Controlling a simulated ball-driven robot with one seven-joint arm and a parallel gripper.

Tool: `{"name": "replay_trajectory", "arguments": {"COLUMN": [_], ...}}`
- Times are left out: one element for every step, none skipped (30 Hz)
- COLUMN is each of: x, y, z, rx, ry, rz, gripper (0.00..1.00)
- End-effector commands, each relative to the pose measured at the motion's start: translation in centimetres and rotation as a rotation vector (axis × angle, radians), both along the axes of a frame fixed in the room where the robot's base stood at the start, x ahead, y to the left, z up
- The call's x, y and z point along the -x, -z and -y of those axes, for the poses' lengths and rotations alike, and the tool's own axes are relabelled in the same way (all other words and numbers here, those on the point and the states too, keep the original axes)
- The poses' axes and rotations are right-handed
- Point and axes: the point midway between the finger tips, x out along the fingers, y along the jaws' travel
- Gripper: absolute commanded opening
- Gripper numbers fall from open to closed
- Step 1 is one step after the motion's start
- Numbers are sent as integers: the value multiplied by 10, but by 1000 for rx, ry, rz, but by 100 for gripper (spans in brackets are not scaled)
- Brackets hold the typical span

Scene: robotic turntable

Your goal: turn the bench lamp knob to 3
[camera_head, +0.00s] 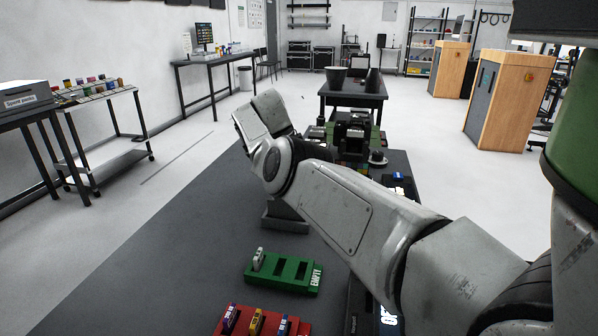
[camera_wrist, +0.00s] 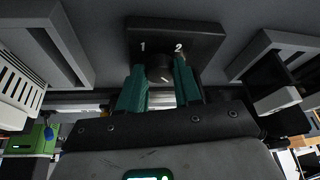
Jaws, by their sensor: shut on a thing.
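In the wrist view, the black round knob (camera_wrist: 159,66) sits on a dark panel (camera_wrist: 205,38) marked with white numerals 1 at left and 2 at right. A short light mark shows on the knob's face. No 3 can be read. My gripper (camera_wrist: 160,78) has its two teal fingers on either side of the knob, shut on it. In the head view my arm hides the knob and my gripper.
Pale angled frames stand left (camera_wrist: 50,40) and right (camera_wrist: 275,50) of the panel in the wrist view. In the head view, a green tray (camera_head: 264,277) marked EMPTY and a red tray (camera_head: 270,322) lie on the grey bench (camera_head: 180,240), whose left part is clear.

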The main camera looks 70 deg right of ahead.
Motion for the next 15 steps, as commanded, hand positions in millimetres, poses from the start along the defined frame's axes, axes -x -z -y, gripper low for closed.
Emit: {"name": "replay_trajectory", "arguments": {"x": [0, 0, 0, 0, 0, 0, 0, 0, 0, 0, 0, 0, 0, 0, 0], "y": [0, 0, 0, 0, 0, 0, 0, 0, 0, 0, 0, 0, 0, 0, 0], "z": [0, 1, 0, 0, 0, 0, 0, 0, 0, 0, 0, 0, 0, 0, 0], "rx": [1, 1, 1, 1, 1, 1, 1, 1, 1, 1, 1, 1, 1, 1, 1], "ry": [5, 6, 6, 7, 7, 7, 7, 7, 7, 7, 7, 7, 6, 6, 6], "rz": [2, 2, 2, 2, 2, 2, 2, 2, 2, 2, 2, 2, 2, 2, 2], "gripper": [3, 3, 3, 3, 3, 3, 3, 3, 3, 3, 3, 34, 37, 40, 44]}}
